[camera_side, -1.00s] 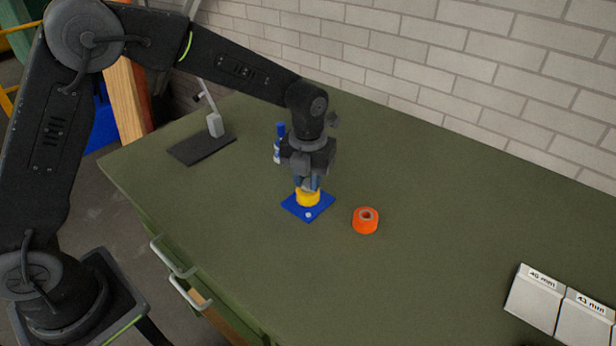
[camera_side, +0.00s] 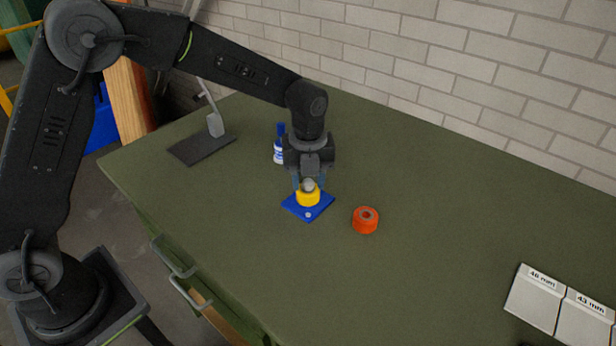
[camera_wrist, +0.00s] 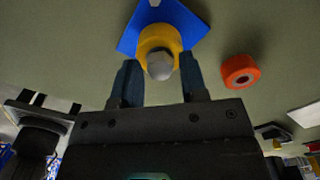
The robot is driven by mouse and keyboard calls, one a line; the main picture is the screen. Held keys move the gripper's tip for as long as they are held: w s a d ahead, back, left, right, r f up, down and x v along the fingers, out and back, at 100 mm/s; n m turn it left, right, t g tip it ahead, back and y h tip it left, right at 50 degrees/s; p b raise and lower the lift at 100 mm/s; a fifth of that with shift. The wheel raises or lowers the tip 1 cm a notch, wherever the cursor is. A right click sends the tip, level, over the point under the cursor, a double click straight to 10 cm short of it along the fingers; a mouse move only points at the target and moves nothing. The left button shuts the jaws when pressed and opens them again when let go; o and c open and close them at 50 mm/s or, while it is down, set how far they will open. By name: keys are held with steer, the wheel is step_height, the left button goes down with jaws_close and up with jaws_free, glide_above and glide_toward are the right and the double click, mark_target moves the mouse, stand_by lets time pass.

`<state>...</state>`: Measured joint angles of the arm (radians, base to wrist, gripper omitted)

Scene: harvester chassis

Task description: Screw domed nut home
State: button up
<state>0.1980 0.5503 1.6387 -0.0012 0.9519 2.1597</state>
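The grey domed nut (camera_side: 308,184) sits on top of the yellow cylindrical part (camera_side: 308,199), which stands on a blue square plate (camera_side: 291,206) on the bench. My gripper (camera_side: 309,182) points down over it, with its blue fingers apart on either side of the nut. In the wrist view, the nut (camera_wrist: 160,65) shows between the two fingertips of my gripper (camera_wrist: 160,72), with a gap on both sides. The yellow part (camera_wrist: 157,38) is behind it. The thread under the nut is hidden, so how far down it sits cannot be told.
An orange ring (camera_side: 366,219) lies just right of the blue plate. A blue-and-white bottle (camera_side: 279,150) stands behind my gripper. A dark stand (camera_side: 202,148) is at the back left, and labelled grey blocks (camera_side: 534,297) are at the front right. The green bench (camera_side: 430,200) is otherwise clear.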

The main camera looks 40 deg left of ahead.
steer(key=n, duration=0.3)
steer(key=shift+n, duration=1.1)
steer(key=shift+n, duration=1.1)
steer(key=n, duration=0.2)
steer(key=shift+n, duration=0.4)
steer(key=n, duration=0.3)
steer(key=shift+n, duration=1.1)
